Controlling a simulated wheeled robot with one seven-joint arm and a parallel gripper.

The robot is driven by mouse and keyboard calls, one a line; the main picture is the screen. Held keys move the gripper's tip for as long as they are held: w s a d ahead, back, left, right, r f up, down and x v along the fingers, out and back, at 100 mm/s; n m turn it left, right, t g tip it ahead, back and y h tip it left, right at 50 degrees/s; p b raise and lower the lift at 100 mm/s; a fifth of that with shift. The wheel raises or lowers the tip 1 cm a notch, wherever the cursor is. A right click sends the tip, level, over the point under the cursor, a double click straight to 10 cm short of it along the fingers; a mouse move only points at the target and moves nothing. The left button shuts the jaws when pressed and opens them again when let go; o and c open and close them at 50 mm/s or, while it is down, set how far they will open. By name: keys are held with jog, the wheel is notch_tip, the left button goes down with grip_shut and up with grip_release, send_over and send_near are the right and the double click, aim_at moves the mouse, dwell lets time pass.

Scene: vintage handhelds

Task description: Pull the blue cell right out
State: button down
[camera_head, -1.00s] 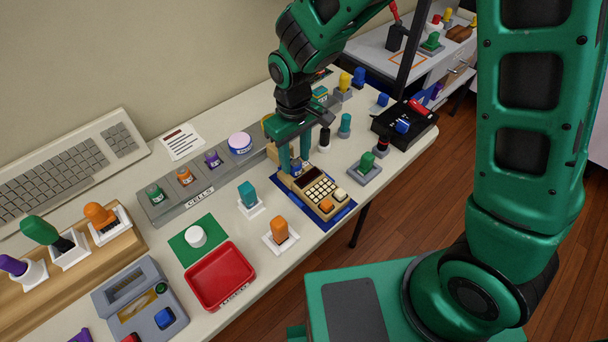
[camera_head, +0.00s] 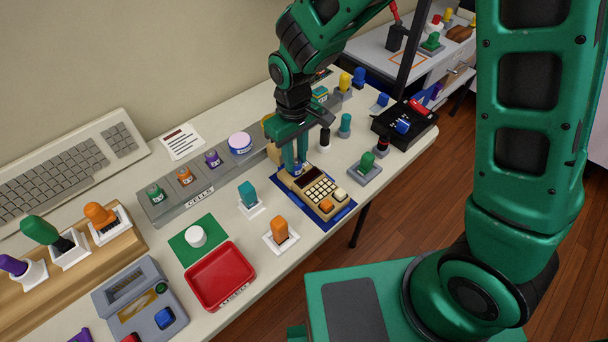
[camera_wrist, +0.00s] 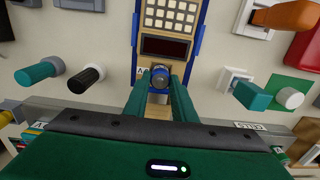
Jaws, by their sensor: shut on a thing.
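The tan calculator (camera_head: 318,187), with a keypad and dark display, lies on a blue mat near the table's front edge. In the wrist view, it is at top centre, with its display (camera_wrist: 165,47) nearest my fingers. The blue cell (camera_wrist: 159,77) shows its round dark end between my fingertips, at the calculator's display end. My gripper (camera_head: 295,167) points down over that end and is shut on the blue cell. It also shows in the wrist view (camera_wrist: 159,83). The cell is mostly hidden by the fingers in the head view. I cannot tell how deep it sits.
A grey rack labelled CELLS (camera_head: 170,203) with several coloured cells stands behind and left. A red tray (camera_head: 221,274), a green mat (camera_head: 186,250) and an orange-topped piece (camera_head: 280,231) are left of the calculator. Small stands with a green piece (camera_head: 367,161) and others are to its right.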

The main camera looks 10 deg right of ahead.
aim_at(295, 160)
jog(key=shift+r, duration=0.75)
dwell(0.4)
jog(key=shift+r, duration=2)
